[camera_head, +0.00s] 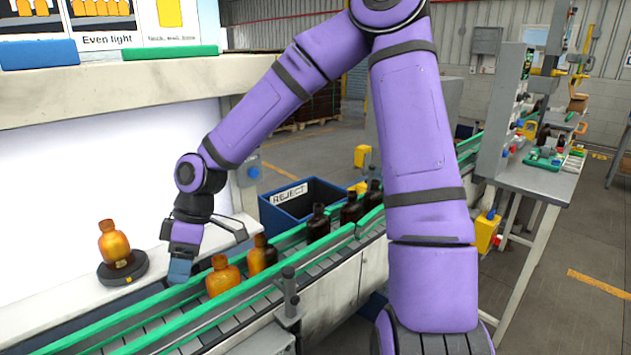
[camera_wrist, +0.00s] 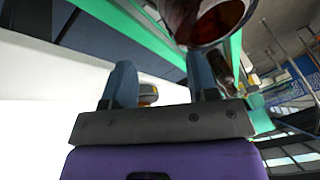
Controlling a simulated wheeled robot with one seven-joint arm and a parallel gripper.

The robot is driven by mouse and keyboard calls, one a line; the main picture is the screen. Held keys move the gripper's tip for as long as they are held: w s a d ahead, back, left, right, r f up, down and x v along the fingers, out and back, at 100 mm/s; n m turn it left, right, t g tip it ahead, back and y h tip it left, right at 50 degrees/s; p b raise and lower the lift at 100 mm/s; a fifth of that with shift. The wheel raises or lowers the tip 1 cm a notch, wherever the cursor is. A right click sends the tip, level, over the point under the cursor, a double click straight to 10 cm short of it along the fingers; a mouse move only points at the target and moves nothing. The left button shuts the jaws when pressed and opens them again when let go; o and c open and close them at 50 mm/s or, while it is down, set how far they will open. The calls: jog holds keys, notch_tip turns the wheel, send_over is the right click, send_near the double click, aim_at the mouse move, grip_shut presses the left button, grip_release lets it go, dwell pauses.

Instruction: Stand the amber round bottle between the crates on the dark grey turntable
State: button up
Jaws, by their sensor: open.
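An amber round bottle (camera_head: 114,243) stands upright on the dark grey turntable (camera_head: 124,270), on the white ledge at left. My gripper (camera_head: 182,268) is open and points down between the turntable and the conveyor, apart from that bottle. In the wrist view the two fingers (camera_wrist: 163,82) are spread. A small amber patch (camera_wrist: 148,94) shows behind them; I cannot tell which bottle it is. No pair of crates is visible in either view.
Amber bottles (camera_head: 223,277) and darker ones (camera_head: 318,224) stand in line on the conveyor, between green rails (camera_head: 160,295), close beside my gripper. A large reddish-brown bottle (camera_wrist: 210,20) looms in the wrist view. A blue REJECT bin (camera_head: 283,210) stands behind the conveyor.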

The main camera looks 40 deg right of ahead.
jog(key=s+d+m+h, duration=0.1)
jog(key=s+d+r+h, duration=0.1)
jog(key=d, duration=0.1)
jog(key=s+d+m+h, duration=0.1)
jog(key=h, duration=0.1)
jog(key=shift+s+d+r+m+t, duration=0.2)
jog(key=shift+r+m+t, duration=0.05)
jog(key=shift+m+t, duration=0.05)
jog(key=s+d+r+m+t, duration=0.3)
jog(key=s+d+r+m, duration=0.2)
jog(key=s+r, duration=0.4)
jog(key=s+d+r+m+t+h, duration=0.1)
jog(key=s+d+r+m+t, duration=0.1)
jog(key=s+d+r+m, duration=0.3)
jog(key=s+r, duration=0.4)
jog(key=shift+s+d+r+t, duration=0.2)
jog(key=shift+s+r+t, duration=0.1)
jog(key=shift+t, duration=0.1)
dwell(2.2)
